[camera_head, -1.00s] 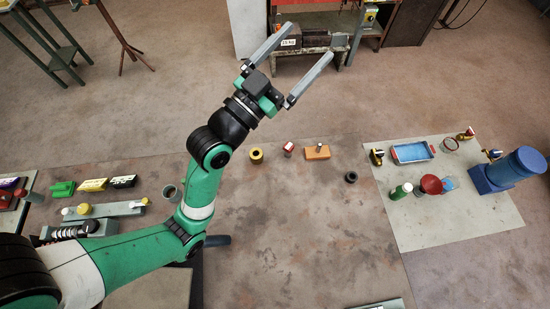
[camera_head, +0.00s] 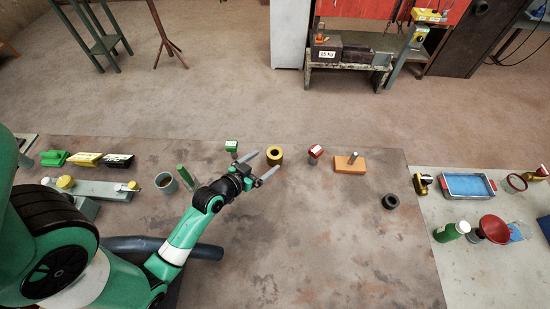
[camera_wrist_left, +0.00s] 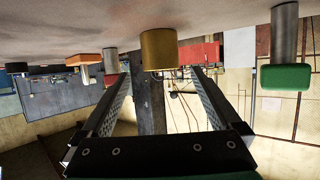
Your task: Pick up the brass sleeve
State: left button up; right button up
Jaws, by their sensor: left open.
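The brass sleeve (camera_head: 275,152) is a short golden ring standing upright on the brown table near its far edge. In the left wrist view, which is upside down, the brass sleeve (camera_wrist_left: 158,48) sits centred in line with the gap between my fingers. My left gripper (camera_head: 268,160) is open and empty, low near the table, its fingers pointing at the sleeve from the near left. In the left wrist view the open fingertips (camera_wrist_left: 160,73) lie to either side of the sleeve's line; I cannot tell whether they reach around it. My right gripper is in neither view.
A green-topped grey piece (camera_head: 232,148) stands close to the left finger. A red-topped piece (camera_head: 315,153), an orange block with a peg (camera_head: 350,164) and a black ring (camera_head: 390,201) lie to the right. A grey cup (camera_head: 166,182) stands left. The table's middle front is clear.

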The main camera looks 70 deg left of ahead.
aim_at(270, 158)
pick_arm(q)
jog(key=shift+x, duration=0.95)
jog(key=shift+w+a+f, duration=0.1)
jog(key=shift+w+f, duration=0.1)
jog(key=shift+w, duration=0.05)
jog(key=b+x, duration=0.2)
jog(key=x, duration=0.2)
jog(key=shift+w+a, duration=0.2)
grip_shut()
